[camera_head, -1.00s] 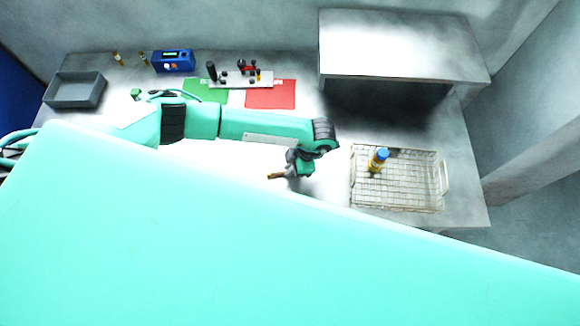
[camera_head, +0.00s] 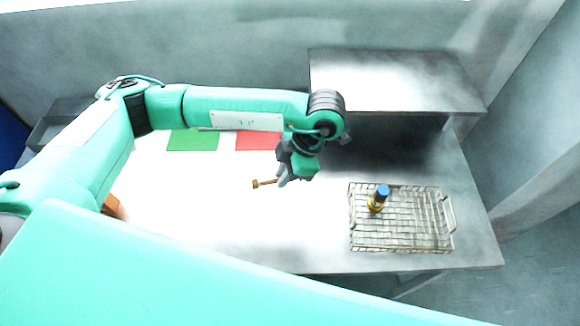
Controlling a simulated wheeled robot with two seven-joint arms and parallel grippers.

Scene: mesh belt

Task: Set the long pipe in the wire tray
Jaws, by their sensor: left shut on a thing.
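My left gripper (camera_head: 284,178) is shut on a thin brownish pipe (camera_head: 263,184), which sticks out to the left of the fingers. The gripper and pipe are over the bright white table top, left of the wire tray. The wire tray (camera_head: 418,243) is a shallow metal mesh basket at the right of the table, with a handle on its right side. A yellow bottle-like item with a blue cap (camera_head: 379,198) stands upright in the tray's upper left part. My right gripper does not show.
A raised grey metal shelf (camera_head: 395,85) stands behind the tray. A green mat (camera_head: 192,141) and a red mat (camera_head: 257,142) lie at the back, partly behind my left arm. A grey bin (camera_head: 42,132) is at the far left, partly hidden. The table between gripper and tray is clear.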

